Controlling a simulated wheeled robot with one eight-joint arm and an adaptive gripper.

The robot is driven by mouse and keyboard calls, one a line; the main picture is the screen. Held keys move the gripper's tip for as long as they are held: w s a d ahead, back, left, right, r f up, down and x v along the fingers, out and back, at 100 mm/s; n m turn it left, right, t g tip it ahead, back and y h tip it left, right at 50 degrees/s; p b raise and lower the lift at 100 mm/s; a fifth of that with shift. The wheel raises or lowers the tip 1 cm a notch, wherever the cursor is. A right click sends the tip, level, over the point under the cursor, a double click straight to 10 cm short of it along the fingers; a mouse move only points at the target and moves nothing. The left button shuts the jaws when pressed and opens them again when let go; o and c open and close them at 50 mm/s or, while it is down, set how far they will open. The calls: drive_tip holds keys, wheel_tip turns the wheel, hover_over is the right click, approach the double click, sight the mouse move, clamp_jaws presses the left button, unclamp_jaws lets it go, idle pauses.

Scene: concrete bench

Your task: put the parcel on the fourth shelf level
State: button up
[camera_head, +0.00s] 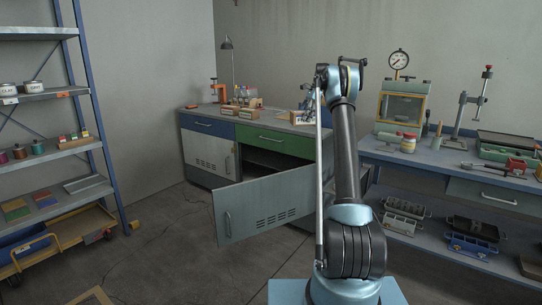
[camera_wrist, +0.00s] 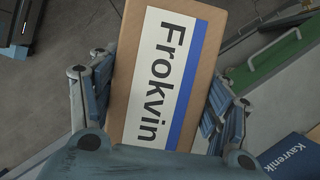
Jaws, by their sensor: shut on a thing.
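The parcel (camera_wrist: 200,22) is a brown cardboard box with a white and blue label reading "Frokvin". It fills the middle of the wrist view. My gripper (camera_wrist: 158,88) is shut on it, with a finger against each long side. In the head view my arm hides most of the gripper, and I cannot clearly make out the parcel there. The shelf rack (camera_head: 87,85) stands at the left with blue posts and several grey boards.
A cabinet (camera_head: 203,127) with blue and green drawers has its lower door (camera_head: 265,203) swung open into the room. A workbench (camera_head: 455,160) with a press and gauge stands at the right. A yellow-framed cart (camera_head: 60,245) sits under the rack. Floor between rack and cabinet is mostly clear.

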drive_tip(key=s+f+n+g+h, duration=0.2)
drive_tip(key=s+f+n, duration=0.6)
drive_tip(key=s+f, duration=0.7)
drive_tip(key=s+f+n+g+h, duration=0.1)
drive_tip(key=s+f+n+h, duration=0.1)
drive_tip(key=s+f+n, duration=0.6)
drive_tip(key=s+f, duration=0.3)
drive_tip(key=f, duration=0.3)
drive_tip(key=s+f, duration=0.4)
drive_tip(key=f, duration=0.3)
drive_tip(key=shift+d+f+g+h, duration=0.15)
drive_tip(key=shift+d+g+h, duration=0.15)
drive_tip(key=shift+g, duration=0.1)
drive_tip(key=shift+a, duration=0.1)
